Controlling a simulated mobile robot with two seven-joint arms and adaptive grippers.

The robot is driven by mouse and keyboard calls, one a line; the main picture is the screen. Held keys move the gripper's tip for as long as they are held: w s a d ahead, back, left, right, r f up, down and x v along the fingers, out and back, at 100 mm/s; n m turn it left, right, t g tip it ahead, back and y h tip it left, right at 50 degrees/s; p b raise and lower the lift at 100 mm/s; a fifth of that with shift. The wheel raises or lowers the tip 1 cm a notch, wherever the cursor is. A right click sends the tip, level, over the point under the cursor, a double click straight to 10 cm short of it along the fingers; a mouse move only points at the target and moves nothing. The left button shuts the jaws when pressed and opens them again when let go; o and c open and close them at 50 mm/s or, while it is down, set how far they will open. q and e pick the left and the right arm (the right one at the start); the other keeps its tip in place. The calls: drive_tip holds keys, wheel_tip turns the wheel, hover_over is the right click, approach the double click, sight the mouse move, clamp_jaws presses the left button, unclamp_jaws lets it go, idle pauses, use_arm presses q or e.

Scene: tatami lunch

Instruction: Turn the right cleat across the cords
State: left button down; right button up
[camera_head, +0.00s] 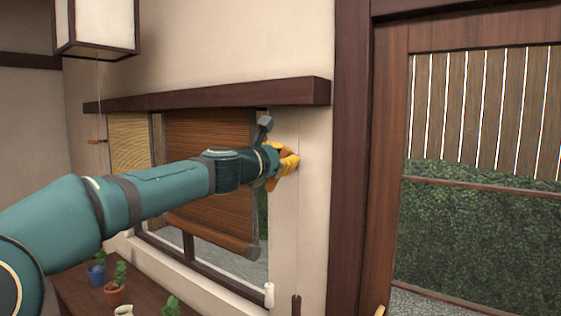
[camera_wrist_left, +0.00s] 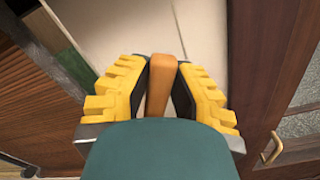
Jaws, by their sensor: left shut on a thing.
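The right cleat, an orange-brown wooden bar (camera_wrist_left: 161,84), stands between the yellow-padded fingers of my left gripper (camera_wrist_left: 164,72) in the left wrist view. The fingers are shut on it. In the head view my left gripper (camera_head: 287,165) is at the pale wall strip right of the window and hides the cleat. A thin cord (camera_head: 298,225) hangs down the wall below the gripper. A white pull (camera_head: 269,294) and a dark pull (camera_head: 296,304) hang low there. I cannot tell how the cords lie at the cleat. My right gripper is not in view.
A brown blind (camera_head: 205,145) hangs in the window beside my left arm. A dark wooden ledge (camera_head: 215,97) runs above the gripper. Potted plants (camera_head: 117,289) stand on a low table below. A wood-framed glass door (camera_head: 388,180) is at the right.

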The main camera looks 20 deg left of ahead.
use_arm(q)
drive_tip(key=m, duration=0.1)
drive_tip(key=m+b, duration=0.1)
drive_tip(key=m, duration=0.1)
drive_tip(key=shift+s+d+f, duration=0.15)
drive_tip(key=shift+d+f, duration=0.15)
drive_tip(key=shift+d, duration=0.1)
drive_tip(key=shift+s+d+f+m+b, duration=0.15)
drive_tip(key=shift+f+m+b, duration=0.3)
drive_tip(key=shift+m+b, duration=0.75)
drive_tip(key=shift+w+d+f+m+b, duration=0.15)
drive_tip(key=shift+f+m+b, duration=0.3)
drive_tip(key=shift+m, duration=1.5)
drive_tip(key=shift+s+d+f+m+b, duration=0.15)
drive_tip(key=shift+d+f+m+b, duration=0.2)
drive_tip(key=shift+m+b, duration=0.9)
use_arm(e)
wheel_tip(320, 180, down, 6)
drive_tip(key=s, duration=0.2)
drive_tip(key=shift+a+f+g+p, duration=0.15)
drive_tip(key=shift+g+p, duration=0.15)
drive_tip(key=shift+p, duration=0.05)
use_arm(q)
drive_tip(key=shift+a+m, duration=0.1)
drive_tip(key=shift+m, duration=0.3)
drive_tip(key=c, duration=0.8)
unclamp_jaws()
drive_tip(key=shift+f, duration=0.1)
